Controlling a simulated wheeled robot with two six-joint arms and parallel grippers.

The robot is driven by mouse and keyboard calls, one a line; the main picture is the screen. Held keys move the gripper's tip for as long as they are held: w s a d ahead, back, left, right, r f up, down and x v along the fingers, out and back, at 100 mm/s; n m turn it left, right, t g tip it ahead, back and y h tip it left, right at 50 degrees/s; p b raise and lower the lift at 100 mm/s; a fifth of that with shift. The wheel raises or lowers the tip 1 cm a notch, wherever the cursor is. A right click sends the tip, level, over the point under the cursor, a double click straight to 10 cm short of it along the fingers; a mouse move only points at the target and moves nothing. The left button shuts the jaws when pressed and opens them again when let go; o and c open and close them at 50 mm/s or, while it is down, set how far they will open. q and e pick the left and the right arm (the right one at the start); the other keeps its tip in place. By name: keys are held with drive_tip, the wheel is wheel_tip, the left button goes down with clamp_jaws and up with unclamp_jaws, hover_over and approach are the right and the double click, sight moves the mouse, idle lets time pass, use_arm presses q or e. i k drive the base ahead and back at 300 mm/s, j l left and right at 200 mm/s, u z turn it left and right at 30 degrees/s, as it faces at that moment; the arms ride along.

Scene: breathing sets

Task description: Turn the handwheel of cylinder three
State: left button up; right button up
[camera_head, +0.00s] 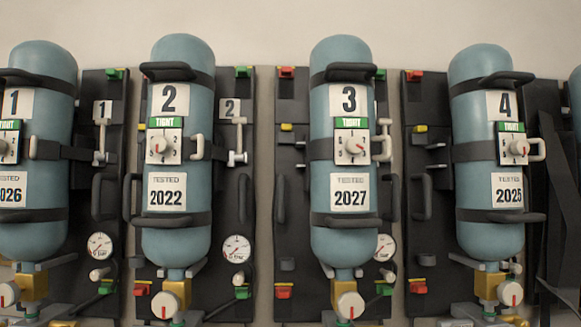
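Cylinder three (327,225) is a blue-grey upright bottle strapped to a black backplate, with a "3" label, a green "TIGHT" tag and a "TESTED 2027" label. Its brass valve (344,286) is at the bottom. The handwheel (348,306) is a pale round knob with a red mark on the front of that valve, near the bottom edge of the view. A dial with a pointer (352,146) sits under the green tag. Neither of my grippers is in view.
Cylinder one (45,105), cylinder two (187,232) and cylinder four (474,110) stand alongside with similar valves. A pressure gauge (385,247) is right of cylinder three, partly hidden by it. Black handles (280,199) stick out from the backplates.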

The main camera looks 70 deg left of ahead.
sight(350, 305)
drive_tip(key=u, duration=2)
